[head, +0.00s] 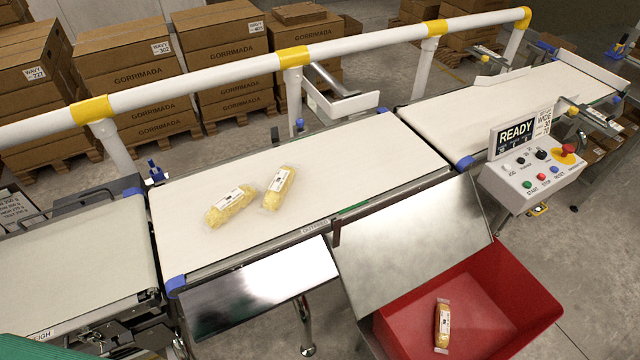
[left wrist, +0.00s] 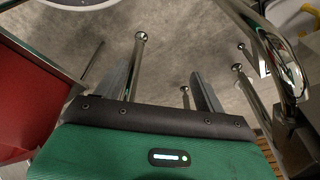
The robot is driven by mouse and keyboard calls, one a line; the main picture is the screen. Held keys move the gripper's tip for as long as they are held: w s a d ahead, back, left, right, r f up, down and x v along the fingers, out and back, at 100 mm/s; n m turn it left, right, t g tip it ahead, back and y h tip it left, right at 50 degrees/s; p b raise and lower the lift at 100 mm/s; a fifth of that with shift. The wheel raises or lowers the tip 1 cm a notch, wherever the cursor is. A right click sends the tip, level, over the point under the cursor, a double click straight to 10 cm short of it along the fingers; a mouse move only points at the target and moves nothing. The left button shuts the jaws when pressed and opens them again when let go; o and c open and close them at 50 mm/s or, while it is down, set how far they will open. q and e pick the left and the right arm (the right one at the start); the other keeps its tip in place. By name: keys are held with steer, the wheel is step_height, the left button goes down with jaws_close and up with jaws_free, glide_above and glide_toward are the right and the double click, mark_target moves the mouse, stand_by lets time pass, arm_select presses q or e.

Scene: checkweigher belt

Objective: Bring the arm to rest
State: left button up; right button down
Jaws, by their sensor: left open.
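My left gripper (left wrist: 163,80) shows in the left wrist view, its two dark fingers apart with nothing between them. It hangs over bare grey floor, among metal legs and tubes. In the head view only a green piece, which looks like part of my arm, shows at the bottom left corner; the gripper itself is out of that picture. My right gripper is in neither view.
Two yellow packs, one (head: 231,204) beside another (head: 278,188), lie on the middle belt (head: 350,150). A third pack (head: 442,325) lies in the red bin (head: 520,300). The control box (head: 530,175) reads READY. A white-yellow rail (head: 220,72) runs behind. A red surface (left wrist: 25,95) stands left of the gripper.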

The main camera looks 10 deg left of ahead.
arm_select(q)
steer(key=s+a+f+g, duration=0.1)
steer(key=s+a+f, duration=0.2)
steer(key=s+f, duration=1.4)
steer(key=shift+s+a+f, duration=0.2)
steer(key=shift+s+f, duration=0.15)
steer(key=shift+s, duration=0.3)
